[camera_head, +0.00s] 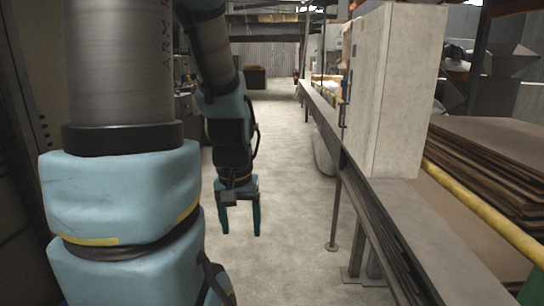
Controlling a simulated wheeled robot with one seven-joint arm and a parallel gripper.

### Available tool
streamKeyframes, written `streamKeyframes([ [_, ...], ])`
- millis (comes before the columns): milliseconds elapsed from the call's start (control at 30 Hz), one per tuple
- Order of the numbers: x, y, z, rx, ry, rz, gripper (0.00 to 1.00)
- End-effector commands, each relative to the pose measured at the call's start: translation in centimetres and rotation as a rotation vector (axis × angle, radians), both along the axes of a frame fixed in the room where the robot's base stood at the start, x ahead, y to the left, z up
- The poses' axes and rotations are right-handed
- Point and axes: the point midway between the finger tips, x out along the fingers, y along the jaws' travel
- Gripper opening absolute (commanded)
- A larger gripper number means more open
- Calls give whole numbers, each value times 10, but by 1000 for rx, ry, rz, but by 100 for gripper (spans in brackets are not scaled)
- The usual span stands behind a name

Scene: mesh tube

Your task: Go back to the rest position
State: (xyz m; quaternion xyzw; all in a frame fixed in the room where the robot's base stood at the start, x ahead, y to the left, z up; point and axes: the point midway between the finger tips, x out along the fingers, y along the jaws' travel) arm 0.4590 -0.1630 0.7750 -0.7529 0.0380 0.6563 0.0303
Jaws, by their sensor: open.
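My gripper (240,222) hangs at the end of my blue and grey arm, a little left of the middle of the head view. Its two dark teal fingers point down and stand apart, with pale floor showing between them. It is open and holds nothing. The fingers are clear of the shelf edge to the right and touch nothing that I can see.
A long grey ledge (410,215) on metal legs runs along the right, with a tall pale cabinet (398,90) on it. A yellow rail (490,222) and stacked brown sheets (505,150) lie beyond. The concrete floor (285,150) of the aisle ahead is clear.

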Motion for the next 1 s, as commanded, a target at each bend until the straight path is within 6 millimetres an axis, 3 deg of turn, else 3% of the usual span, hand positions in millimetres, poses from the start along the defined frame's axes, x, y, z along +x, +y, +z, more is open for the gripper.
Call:
streamKeyframes([
  [33, 0, 0, 28, 0, -1, -1, 72],
  [200, 0, 0, 81, 0, -1, -2, 72],
  [400, 0, 0, 135, 0, -1, -2, 72],
  [500, 1, 0, 152, 0, -1, -3, 72],
  [667, 1, 0, 163, 0, -1, -3, 72],
  [1000, 1, 0, 162, 0, -2, -3, 72],
])
